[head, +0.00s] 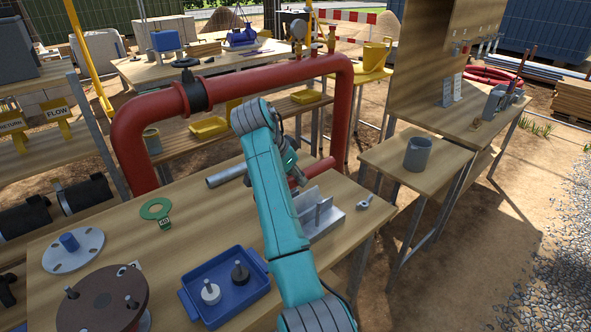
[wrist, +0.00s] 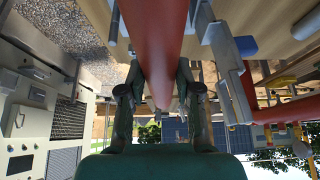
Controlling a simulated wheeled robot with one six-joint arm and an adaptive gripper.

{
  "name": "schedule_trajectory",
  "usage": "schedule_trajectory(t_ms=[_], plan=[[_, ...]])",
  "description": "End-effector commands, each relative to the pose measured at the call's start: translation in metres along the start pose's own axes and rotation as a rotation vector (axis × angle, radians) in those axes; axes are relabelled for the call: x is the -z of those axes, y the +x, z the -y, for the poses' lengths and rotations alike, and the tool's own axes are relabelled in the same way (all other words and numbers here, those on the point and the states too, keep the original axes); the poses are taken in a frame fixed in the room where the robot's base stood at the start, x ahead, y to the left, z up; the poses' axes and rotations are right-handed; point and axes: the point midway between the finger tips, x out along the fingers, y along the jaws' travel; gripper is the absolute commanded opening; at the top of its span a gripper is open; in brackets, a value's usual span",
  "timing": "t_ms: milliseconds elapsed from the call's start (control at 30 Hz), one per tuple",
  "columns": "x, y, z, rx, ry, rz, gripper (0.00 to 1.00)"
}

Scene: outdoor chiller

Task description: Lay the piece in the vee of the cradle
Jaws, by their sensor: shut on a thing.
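My gripper (wrist: 160,98) is shut on a red round piece (wrist: 155,40), which runs between its two fingers in the wrist view. In the head view my gripper (head: 288,162) is partly hidden behind my arm, and a red stretch beside it (head: 318,169) looks like the piece, close to the red pipe frame. The grey cradle (head: 330,222), with upright plates, stands on the table just below and right of my gripper. My arm covers its left side. The piece looks above the cradle and apart from it; the exact gap cannot be told.
A red pipe frame (head: 262,78) arches behind the table. A grey tube (head: 226,175), a green tagged ring (head: 156,210), a blue tray (head: 240,305) and a brown flanged disc (head: 103,300) lie left of my arm. A small metal part (head: 364,203) lies right of the cradle.

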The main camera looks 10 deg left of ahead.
Motion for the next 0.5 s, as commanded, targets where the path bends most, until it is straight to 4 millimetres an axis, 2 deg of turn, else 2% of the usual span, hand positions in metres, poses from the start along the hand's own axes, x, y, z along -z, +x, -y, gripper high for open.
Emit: schedule_trajectory(t_ms=[500], plan=[[-0.024, 0.042, 0.000, 0.001, 0.001, -0.002, 0.00]])
